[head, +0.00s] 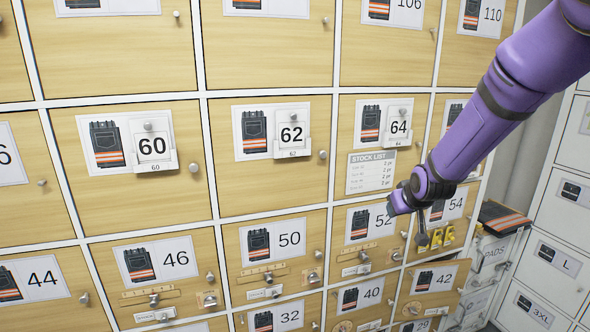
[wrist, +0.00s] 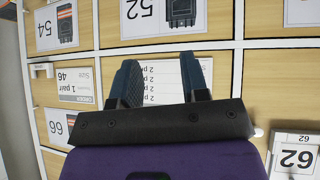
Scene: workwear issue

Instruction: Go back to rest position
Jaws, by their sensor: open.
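My gripper (wrist: 163,76) is open in the wrist view, its two dark fingers apart and nothing between them. Behind the fingers is a stock list card (wrist: 162,82) on a wooden locker front; it also shows in the head view (head: 371,172). In the head view my purple arm reaches in from the upper right. Its wrist is in front of the lockers near the 52 label (head: 371,225) and 54 label (head: 447,205). The fingers are hard to make out there. The wrist view is upside down relative to the labels.
A wall of wooden lockers fills the head view. Hanging number cards 60 (head: 154,147), 62 (head: 292,135) and 64 (head: 398,125) stick out from their doors, with small knobs beside them. Folded workwear (head: 503,218) lies on boxes at right, beside white drawers (head: 545,260).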

